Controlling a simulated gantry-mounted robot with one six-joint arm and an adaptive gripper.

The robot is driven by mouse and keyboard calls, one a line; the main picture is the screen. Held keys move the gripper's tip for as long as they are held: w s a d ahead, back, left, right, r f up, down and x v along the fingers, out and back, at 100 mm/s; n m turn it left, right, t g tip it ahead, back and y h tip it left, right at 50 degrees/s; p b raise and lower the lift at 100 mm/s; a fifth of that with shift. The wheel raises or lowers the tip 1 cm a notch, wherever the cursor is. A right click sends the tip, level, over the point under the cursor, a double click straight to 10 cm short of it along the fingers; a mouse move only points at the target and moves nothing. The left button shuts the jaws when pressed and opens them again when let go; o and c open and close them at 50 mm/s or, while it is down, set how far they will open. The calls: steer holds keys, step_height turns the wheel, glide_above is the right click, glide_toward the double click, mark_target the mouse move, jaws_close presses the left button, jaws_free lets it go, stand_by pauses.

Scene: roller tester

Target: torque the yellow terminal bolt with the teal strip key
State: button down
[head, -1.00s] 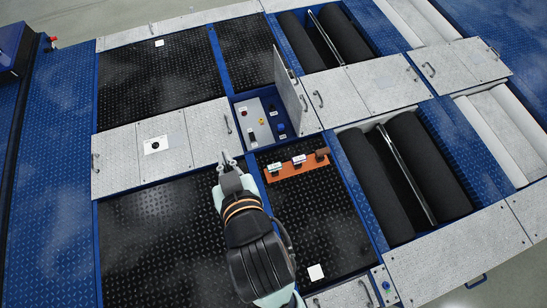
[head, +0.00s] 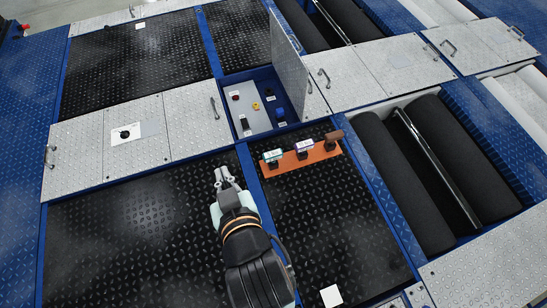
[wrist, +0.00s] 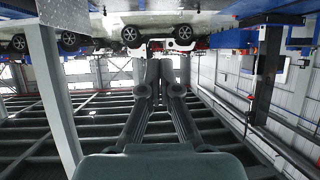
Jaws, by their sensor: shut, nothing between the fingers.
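The yellow terminal bolt (head: 256,106) sits on the grey panel inside the open blue compartment (head: 225,88) in the head view. An orange rack (head: 295,162) on the black floor plate holds several tools upright. One has a teal label and handle (head: 272,155), at the rack's left end; I take it for the teal strip key. My gripper (head: 222,170) is shut and empty, left of the rack and below the compartment. In the wrist view my gripper's fingers (wrist: 167,75) are together and point away from the rack, towards a hall; no task object shows there.
A raised metal lid (head: 289,65) stands at the compartment's right side. A dark and a blue knob (head: 280,112) sit near the bolt. Beside the teal tool stand a purple-labelled tool (head: 303,148) and a brown one (head: 334,137). Black rollers (head: 400,165) lie further right.

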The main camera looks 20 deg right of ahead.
steer(key=shift+f, duration=0.1)
jaws_free()
stand_by(0.6)
